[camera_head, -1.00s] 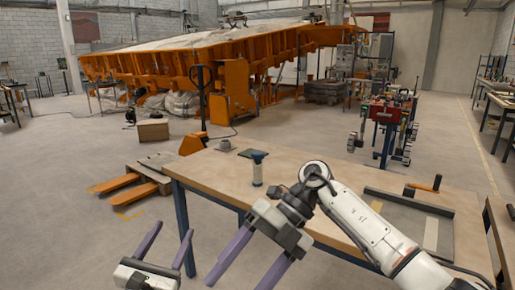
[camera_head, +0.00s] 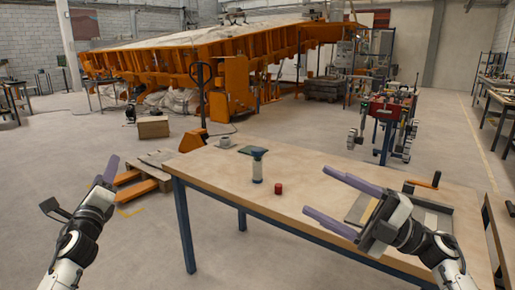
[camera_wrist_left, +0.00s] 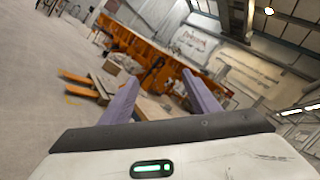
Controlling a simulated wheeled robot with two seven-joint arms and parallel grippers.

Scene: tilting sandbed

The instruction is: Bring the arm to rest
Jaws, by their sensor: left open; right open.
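My right gripper (camera_head: 318,191) is open and empty above the right part of the wooden table (camera_head: 222,177). Its two purple fingers point left in the head view. My left gripper (camera_head: 109,171) is raised to the left of the table, clear of it. Its fingers overlap in the head view. In the left wrist view the left gripper (camera_wrist_left: 160,78) shows two fingers spread apart with nothing between them.
A grey tray (camera_head: 447,211) lies partly behind my right gripper. A pallet jack (camera_head: 198,138) stands behind the table.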

